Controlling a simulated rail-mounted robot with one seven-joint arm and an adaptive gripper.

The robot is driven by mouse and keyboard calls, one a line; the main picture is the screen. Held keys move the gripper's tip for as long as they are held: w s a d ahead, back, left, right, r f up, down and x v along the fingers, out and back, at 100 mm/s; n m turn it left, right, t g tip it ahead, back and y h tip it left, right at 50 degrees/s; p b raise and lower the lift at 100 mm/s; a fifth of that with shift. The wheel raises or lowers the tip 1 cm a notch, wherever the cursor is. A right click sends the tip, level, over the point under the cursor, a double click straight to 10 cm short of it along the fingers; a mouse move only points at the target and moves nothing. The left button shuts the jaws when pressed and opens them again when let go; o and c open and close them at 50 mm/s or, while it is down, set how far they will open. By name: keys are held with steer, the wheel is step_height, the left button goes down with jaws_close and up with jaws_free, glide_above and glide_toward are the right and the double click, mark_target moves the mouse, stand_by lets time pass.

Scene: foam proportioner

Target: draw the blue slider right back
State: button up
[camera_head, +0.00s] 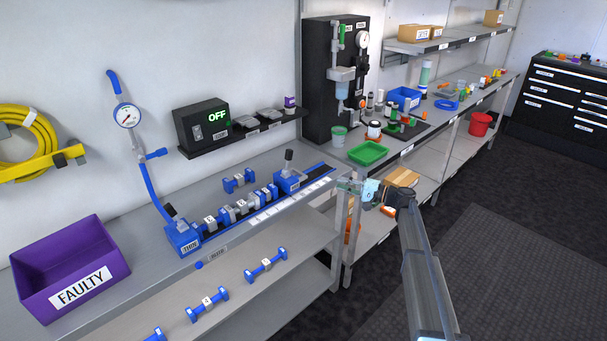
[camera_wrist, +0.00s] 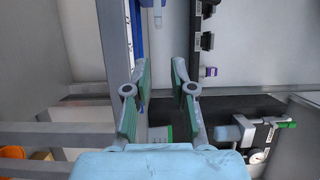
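A blue block with a dark upright handle (camera_head: 288,182) sits on the dark rail (camera_head: 318,171) towards its right end; it looks like the blue slider. A second blue block with a dark handle and a white label (camera_head: 183,238) sits at the rail's left end. Between them is a row of grey and blue fittings (camera_head: 226,215). My gripper (camera_head: 343,186) is just beyond the rail's right end, apart from both blocks. In the wrist view, my gripper (camera_wrist: 158,75) is open with nothing between its fingers. Part of a blue strip (camera_wrist: 137,35) shows ahead of them.
A purple FAULTY bin (camera_head: 70,265) stands at the bench's left. A blue hose with a gauge (camera_head: 127,117) rises behind the left block. A black panel with pipes (camera_head: 335,80) and a green tray (camera_head: 368,153) are at the bench's right. A loose blue fitting (camera_head: 240,180) lies behind the rail.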

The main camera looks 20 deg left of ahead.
mark_target(303, 174)
steer(key=a+p, duration=0.1)
steer(key=a, duration=0.4)
steer(key=a+p, duration=0.2)
steer(key=a, duration=0.4)
steer(key=w+a+p, duration=0.1)
steer(key=a, duration=0.4)
steer(key=shift+a+f+p, duration=0.1)
steer(key=shift+a+p, duration=0.25)
steer(key=shift+a, duration=0.05)
steer(key=shift+c, duration=0.4)
jaws_close()
